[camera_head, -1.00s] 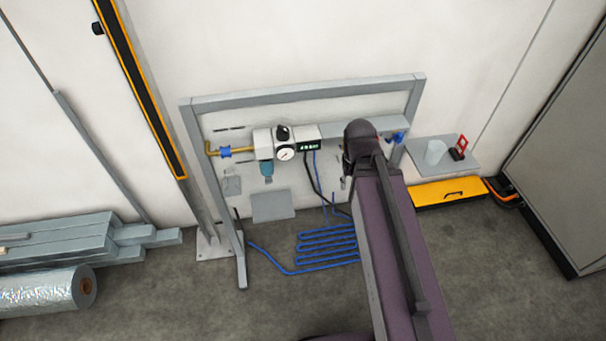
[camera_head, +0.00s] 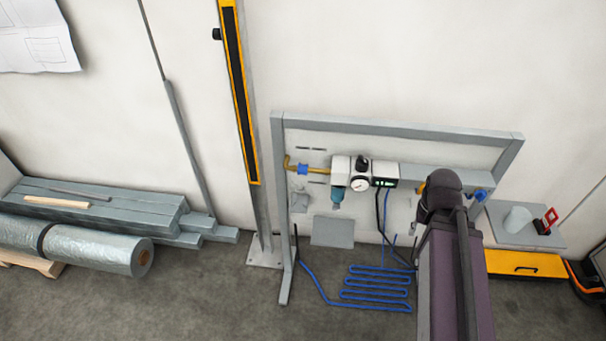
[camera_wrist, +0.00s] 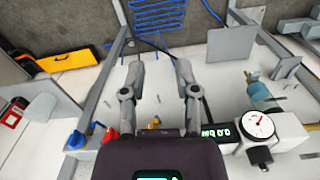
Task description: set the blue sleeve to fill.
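A blue sleeve (camera_head: 303,169) sits around a brass pipe (camera_head: 321,171) at the left of the grey frame's panel in the head view. Any marks beside it are too small to read. The sleeve cannot be made out in the wrist view. My gripper (camera_wrist: 160,75) shows in the wrist view with its two fingers apart and nothing between them. It is in front of the panel, to the right of the gauge unit as the head view shows it, well apart from the sleeve. In the head view my own arm hides the fingers.
A gauge unit (camera_head: 360,180) with a black knob and display stands between sleeve and arm. A blue knob (camera_head: 480,195) is at the panel's right. A shelf (camera_head: 520,234) holds a white cup (camera_head: 517,220). Blue hose (camera_head: 375,283) lies below. Wrapped rolls (camera_head: 90,247) are at left.

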